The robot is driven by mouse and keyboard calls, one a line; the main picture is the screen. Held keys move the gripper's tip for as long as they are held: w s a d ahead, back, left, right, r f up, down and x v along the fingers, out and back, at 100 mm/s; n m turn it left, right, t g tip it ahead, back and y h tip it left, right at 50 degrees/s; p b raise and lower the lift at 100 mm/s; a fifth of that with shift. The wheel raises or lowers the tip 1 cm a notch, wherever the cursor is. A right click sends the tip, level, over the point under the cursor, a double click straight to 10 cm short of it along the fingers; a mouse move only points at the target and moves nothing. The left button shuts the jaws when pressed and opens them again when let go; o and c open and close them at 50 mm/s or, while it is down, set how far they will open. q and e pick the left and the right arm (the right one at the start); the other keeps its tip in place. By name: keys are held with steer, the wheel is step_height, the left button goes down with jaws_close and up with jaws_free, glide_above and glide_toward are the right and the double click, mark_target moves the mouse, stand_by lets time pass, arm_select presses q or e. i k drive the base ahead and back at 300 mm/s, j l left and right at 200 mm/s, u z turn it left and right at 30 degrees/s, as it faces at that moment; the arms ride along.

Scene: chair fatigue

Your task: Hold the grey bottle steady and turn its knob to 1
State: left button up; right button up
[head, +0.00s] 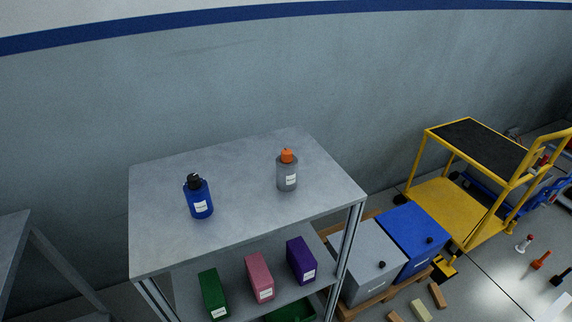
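The grey bottle (287,178) stands upright on the grey tabletop (240,225), right of its middle. It has a white label on its front and an orange knob (287,156) on top. The knob's setting is too small to read. A blue bottle (199,204) with a black knob (194,179) and a white label stands upright to its left, apart from it. Neither of my grippers is in view, and nothing touches the grey bottle.
Green (214,294), pink (260,278) and purple (301,262) boxes stand on the shelf below. Grey (368,250) and blue (412,228) crates sit right of the table. A yellow cart (448,210) stands farther right. The tabletop around the bottles is clear.

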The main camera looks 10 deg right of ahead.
mark_target(287, 154)
steer(key=l+u, duration=0.2)
steer(key=l, duration=0.25)
steer(key=k+l+u, duration=0.2)
steer(key=l, duration=0.25)
steer(key=l+u, duration=0.2)
steer(key=l, duration=0.3)
